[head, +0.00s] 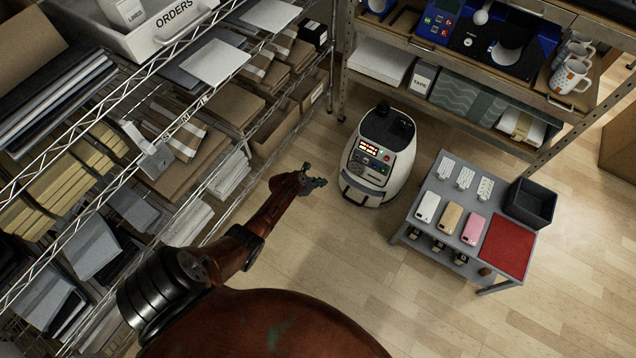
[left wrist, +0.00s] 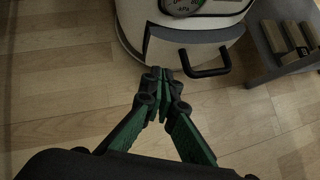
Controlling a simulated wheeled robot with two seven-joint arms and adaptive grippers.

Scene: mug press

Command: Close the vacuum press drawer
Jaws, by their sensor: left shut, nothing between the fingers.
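The vacuum press (head: 403,168) is a rounded white machine with a dark top and a control panel. It stands on the floor at the middle of the head view. Its drawer (left wrist: 168,46) shows low on its front in the left wrist view, with a black bar handle (left wrist: 207,67). I cannot tell how far out the drawer stands. My left gripper (head: 322,184) is shut and empty, just left of the press. In the left wrist view its fingertips (left wrist: 164,76) meet just in front of the drawer's left part, left of the handle. Contact is unclear. My right gripper is not in view.
A small grey table (head: 415,238) with phone cases and a red mat (head: 508,246) stands right of the press. A wire shelf (head: 215,120) full of boxes lines the left. A workbench (head: 470,50) is behind. Wooden floor in front is clear.

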